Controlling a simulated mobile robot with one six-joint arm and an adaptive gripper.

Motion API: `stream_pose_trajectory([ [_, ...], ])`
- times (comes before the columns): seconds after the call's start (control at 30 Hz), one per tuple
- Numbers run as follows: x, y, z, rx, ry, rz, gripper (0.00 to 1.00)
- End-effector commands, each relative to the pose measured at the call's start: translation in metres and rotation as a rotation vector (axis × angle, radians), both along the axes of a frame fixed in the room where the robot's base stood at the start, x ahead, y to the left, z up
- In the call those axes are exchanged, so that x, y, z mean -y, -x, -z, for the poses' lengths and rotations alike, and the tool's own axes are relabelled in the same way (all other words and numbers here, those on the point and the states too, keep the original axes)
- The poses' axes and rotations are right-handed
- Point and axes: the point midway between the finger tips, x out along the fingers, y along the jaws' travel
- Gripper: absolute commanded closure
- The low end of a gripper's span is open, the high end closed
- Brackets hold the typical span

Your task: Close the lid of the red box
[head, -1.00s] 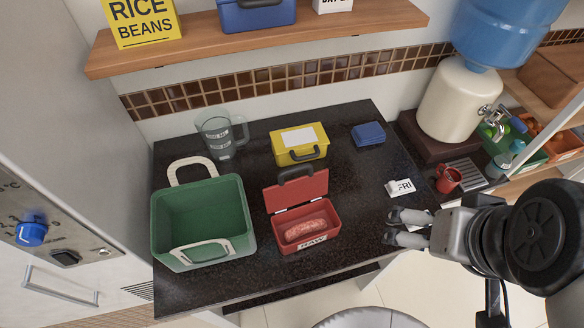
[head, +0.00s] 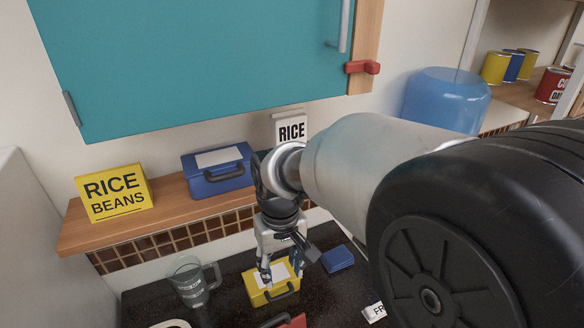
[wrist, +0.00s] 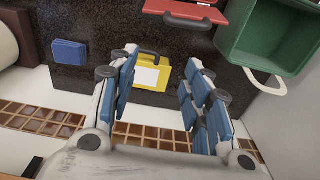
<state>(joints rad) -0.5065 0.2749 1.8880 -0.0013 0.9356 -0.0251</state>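The red box (wrist: 190,12) is at the top edge of the wrist view, with its raised lid and dark handle (wrist: 188,22) showing; most of its body is cut off. In the head view only a red sliver of the lid (head: 296,322) shows at the bottom edge. My gripper (head: 282,272) points down over the yellow box (head: 256,296), on the wall side of the red box and apart from it. In the wrist view my gripper's blue-padded fingers (wrist: 163,60) are spread with nothing held.
The shelf (head: 160,213) behind my gripper carries a blue box (head: 217,170) and rice packages (head: 115,193). A measuring jug (head: 190,284) and blue block (head: 338,258) flank the yellow box on the dark counter. A green bin (wrist: 262,35) stands beside the red box.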

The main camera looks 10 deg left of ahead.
Motion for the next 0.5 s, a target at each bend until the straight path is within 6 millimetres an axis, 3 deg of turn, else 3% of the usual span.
stream_pose_trajectory([
  [0.1, -0.035, -0.004, 0.020, -0.042, 0.026, -0.066, 0.66],
  [0.2, -0.051, -0.004, 0.032, -0.059, 0.036, -0.096, 0.73],
  [0.5, -0.057, -0.003, 0.064, -0.070, 0.044, -0.110, 0.93],
])
